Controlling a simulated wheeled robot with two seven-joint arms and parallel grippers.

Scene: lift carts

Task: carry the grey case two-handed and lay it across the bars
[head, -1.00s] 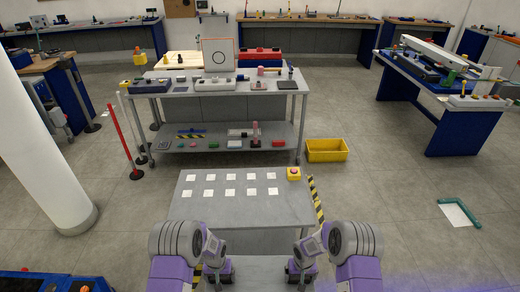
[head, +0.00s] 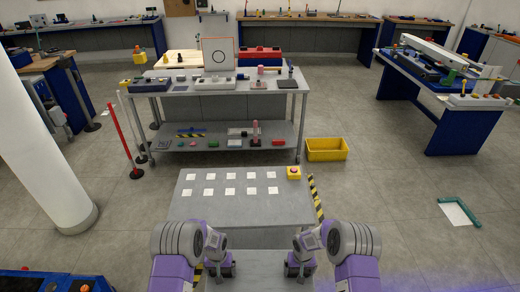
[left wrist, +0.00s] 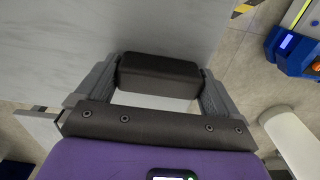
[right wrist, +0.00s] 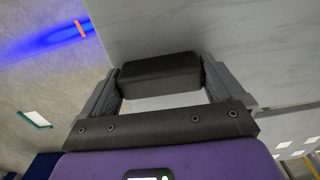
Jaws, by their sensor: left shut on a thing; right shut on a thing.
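The grey case (head: 258,268) is a broad flat grey slab at the bottom middle of the head view, between my two grippers. Its lower part is cut off by the frame. My left gripper (head: 224,265) is shut on a dark handle block (left wrist: 158,76) at the case's left side. The case's grey face (left wrist: 100,35) fills the upper left of the left wrist view. My right gripper (head: 297,265) is shut on a matching dark handle (right wrist: 160,76) at the right side, with the case (right wrist: 250,45) beyond it. I cannot make out the bars with certainty.
A low grey table (head: 240,210) with rows of white cards and a yellow box with a red button (head: 294,173) stands just ahead. A yellow bin (head: 327,150) lies beyond.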

